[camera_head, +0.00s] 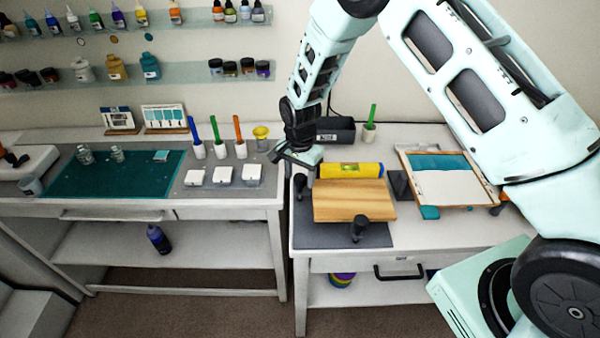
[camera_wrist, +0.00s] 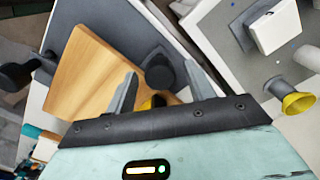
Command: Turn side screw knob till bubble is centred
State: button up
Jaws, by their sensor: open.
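A wooden board (camera_head: 350,200) rests on a dark grey mat (camera_head: 325,238); it also shows in the wrist view (camera_wrist: 85,70). A yellow spirit level (camera_head: 335,171) lies along the board's back edge; its vial is too small for me to tell the bubble's place. A black side screw knob (camera_head: 300,184) stands at the board's left edge. A second black knob (camera_head: 359,228) stands at the front edge. My gripper (camera_head: 293,157) is open above the side knob's area. In the wrist view, the side knob (camera_wrist: 160,72) appears between my open fingers (camera_wrist: 160,69), with no visible grip.
A framed tray (camera_head: 447,187) with white and teal panels lies right of the board. A dark box (camera_head: 335,130) stands behind the level. On the left table are white blocks (camera_head: 223,175), a yellow cup (camera_head: 261,133) and a teal mat (camera_head: 115,175). A gap separates the tables.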

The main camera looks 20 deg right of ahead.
jog(key=c, duration=1)
jog(key=n+b, duration=0.2)
jog(key=n, duration=0.1)
jog(key=shift+f+b, duration=0.15)
jog(key=shift+b, duration=0.15)
jog(key=n+b, duration=0.3)
jog(key=n, duration=0.2)
jog(key=n+b, duration=0.1)
jog(key=n, duration=0.3)
jog(key=shift+n, duration=0.4)
jog(key=shift+w+r+n+b, duration=0.15)
jog(key=shift+n+b, duration=0.1)
jog(key=shift+n, duration=0.6)
jog(key=shift+s+r+n+b, duration=0.15)
jog(key=shift+n+b, duration=0.1)
jog(key=shift+n, duration=0.6)
jog(key=shift+w, duration=0.1)
